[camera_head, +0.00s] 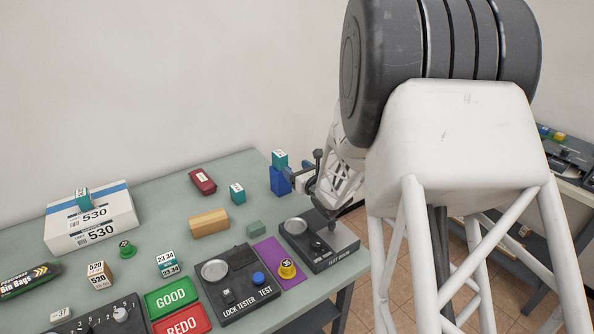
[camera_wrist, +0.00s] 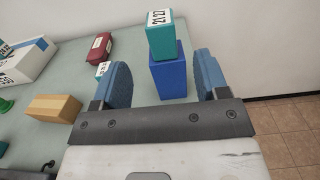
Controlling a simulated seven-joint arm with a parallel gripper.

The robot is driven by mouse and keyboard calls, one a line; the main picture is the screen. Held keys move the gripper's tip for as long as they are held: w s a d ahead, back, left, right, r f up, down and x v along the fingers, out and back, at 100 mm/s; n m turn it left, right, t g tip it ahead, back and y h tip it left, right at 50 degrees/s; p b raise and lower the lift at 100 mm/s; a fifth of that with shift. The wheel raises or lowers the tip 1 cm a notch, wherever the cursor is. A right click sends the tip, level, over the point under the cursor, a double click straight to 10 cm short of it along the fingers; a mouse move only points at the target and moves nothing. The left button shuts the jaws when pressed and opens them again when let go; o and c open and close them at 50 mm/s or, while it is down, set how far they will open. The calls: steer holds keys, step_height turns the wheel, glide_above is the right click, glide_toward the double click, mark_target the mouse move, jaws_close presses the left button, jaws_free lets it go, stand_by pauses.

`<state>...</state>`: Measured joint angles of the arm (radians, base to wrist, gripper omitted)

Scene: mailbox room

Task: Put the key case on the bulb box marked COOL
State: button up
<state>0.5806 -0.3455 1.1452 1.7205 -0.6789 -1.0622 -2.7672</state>
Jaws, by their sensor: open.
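My gripper (camera_wrist: 162,72) is open; its two blue fingers stand to either side of an upright blue block (camera_wrist: 168,78) in the wrist view. A teal box (camera_wrist: 160,36) with a white number label sits on top of that block. In the head view the blue block (camera_head: 280,180) and teal box (camera_head: 279,160) are at the table's far right corner, beside my gripper (camera_head: 302,179), partly hidden by my arm. A dark red case (camera_head: 203,182) with a small label lies on the table, possibly the key case; it also shows in the wrist view (camera_wrist: 100,47). I cannot read COOL on any box.
A white carton (camera_head: 90,220) is at left. Lock testers (camera_head: 235,284), a purple mat (camera_head: 279,255) and green and red trays (camera_head: 171,297) fill the front.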

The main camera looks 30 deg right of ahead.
steer(key=shift+r, duration=0.1)
steer(key=s+a+r+m+g+h, duration=0.2)
steer(key=s+a+r+m+g, duration=0.2)
steer(key=a+r+m, duration=0.4)
steer(key=s+a+r+m+g+h, duration=0.1)
steer(key=s+a+r+m+g, duration=0.3)
steer(key=m, duration=0.6)
steer(key=s+a+r+m+g+y, duration=0.1)
steer(key=s+a+m+g, duration=0.1)
steer(key=s+a+m, duration=0.4)
steer(key=s+a+r+m+g+y, duration=0.1)
steer(key=s+a+m, duration=0.5)
steer(key=s, duration=0.6)
steer(key=s+a+r+m+g+y, duration=0.1)
steer(key=s+a+r+m+g, duration=0.2)
steer(key=s+a+m, duration=0.3)
steer(key=s+g, duration=0.1)
steer(key=s, duration=0.2)
steer(key=shift+s+a+r, duration=0.2)
steer(key=shift+s+a, duration=0.05)
steer(key=shift+a, duration=0.05)
